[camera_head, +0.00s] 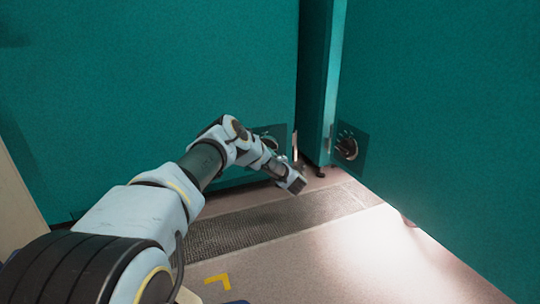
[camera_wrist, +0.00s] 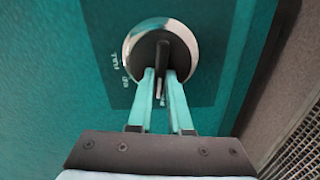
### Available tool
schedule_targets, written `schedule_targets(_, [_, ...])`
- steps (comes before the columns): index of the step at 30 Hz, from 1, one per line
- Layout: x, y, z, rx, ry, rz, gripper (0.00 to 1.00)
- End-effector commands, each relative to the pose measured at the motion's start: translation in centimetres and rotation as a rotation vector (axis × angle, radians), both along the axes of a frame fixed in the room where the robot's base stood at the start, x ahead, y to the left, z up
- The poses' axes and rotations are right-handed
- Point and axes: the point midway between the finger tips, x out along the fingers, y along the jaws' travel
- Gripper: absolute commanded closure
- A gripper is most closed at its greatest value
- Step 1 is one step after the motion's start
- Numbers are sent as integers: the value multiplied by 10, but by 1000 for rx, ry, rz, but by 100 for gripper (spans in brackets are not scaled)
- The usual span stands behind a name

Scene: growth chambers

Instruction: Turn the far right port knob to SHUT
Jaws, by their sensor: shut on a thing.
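In the wrist view a round knob (camera_wrist: 150,42) with a bright metal rim and a dark raised bar sits on a dark teal plate (camera_wrist: 105,35). My gripper (camera_wrist: 163,76) has its two pale green fingers shut on the lower part of the bar, which stands nearly upright in the picture. The word FULL and another small marking show left of the knob; no SHUT mark can be read. In the head view my arm reaches to the plate (camera_head: 281,131) on the left teal chamber; its knob is mostly hidden behind my wrist.
A second dark knob (camera_head: 347,147) sits on the right teal chamber (camera_head: 440,130), across a narrow gap. A floor grating (camera_head: 240,228) runs below the chambers. A yellow corner mark (camera_head: 218,279) lies on the open pale floor.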

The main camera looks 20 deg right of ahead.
Motion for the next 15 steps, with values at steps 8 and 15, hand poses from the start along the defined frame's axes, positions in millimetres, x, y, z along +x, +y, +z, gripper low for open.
schedule_targets(8, [-1,0,-2,-114,-13,-2,100])
schedule_targets(15, [-1,-1,-2,-148,-17,-2,100])
